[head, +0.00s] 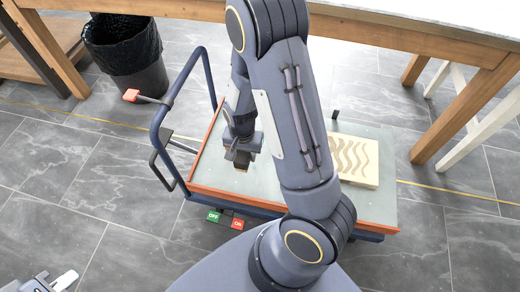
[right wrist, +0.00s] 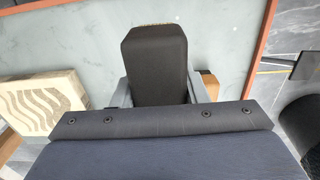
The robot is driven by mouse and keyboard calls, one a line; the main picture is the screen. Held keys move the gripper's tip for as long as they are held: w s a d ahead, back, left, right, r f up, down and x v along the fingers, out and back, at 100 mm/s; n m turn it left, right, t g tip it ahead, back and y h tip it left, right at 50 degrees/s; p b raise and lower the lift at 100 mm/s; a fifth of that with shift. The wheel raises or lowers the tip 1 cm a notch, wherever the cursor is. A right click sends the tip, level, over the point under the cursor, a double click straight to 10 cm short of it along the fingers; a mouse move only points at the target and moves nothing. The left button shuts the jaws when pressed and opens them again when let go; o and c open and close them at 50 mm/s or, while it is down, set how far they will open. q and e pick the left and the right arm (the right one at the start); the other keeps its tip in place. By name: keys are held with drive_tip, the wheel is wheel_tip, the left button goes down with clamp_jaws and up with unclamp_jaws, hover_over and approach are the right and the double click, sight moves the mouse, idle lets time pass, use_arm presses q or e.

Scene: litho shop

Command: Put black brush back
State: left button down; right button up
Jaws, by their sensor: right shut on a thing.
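My right gripper (head: 242,150) is low over the left part of a cart's pale top (head: 215,175). It is shut on a dark block-shaped thing, which looks like the black brush (right wrist: 158,58). In the right wrist view its black face stands between the two grey fingers (right wrist: 160,90), with a thin tan edge at its far end. In the head view it is small and mostly hidden by the gripper, and I cannot tell whether it touches the top. My left gripper (head: 62,281) is partly in view at the bottom left corner, away from the cart; its jaw opening is unclear.
A cream slab with wavy grooves (head: 352,160) lies on the cart's right part, partly behind my arm. The cart has red-orange edges and a blue rail (head: 158,130). A black bin (head: 125,55) and wooden tables (head: 480,90) stand behind. The top around the gripper is clear.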

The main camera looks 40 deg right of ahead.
drive_tip(key=w+d+f+b, duration=0.1)
drive_tip(key=w+d+f, duration=0.1)
drive_tip(key=d+f, duration=0.1)
drive_tip(key=w+d+f+b, duration=0.2)
drive_tip(key=d+f, duration=0.1)
drive_tip(key=d, duration=0.1)
drive_tip(key=w+d+f+b, duration=0.2)
drive_tip(key=d+f, duration=0.1)
drive_tip(key=d, duration=0.1)
drive_tip(key=shift+w, duration=0.2)
drive_tip(key=shift+d+f+b, duration=0.15)
drive_tip(key=shift+b, duration=0.2)
drive_tip(key=f, duration=0.2)
drive_tip(key=f+b, duration=0.1)
drive_tip(key=shift+w+d+f, duration=0.2)
drive_tip(key=shift+f, duration=0.15)
drive_tip(key=shift+r, duration=0.1)
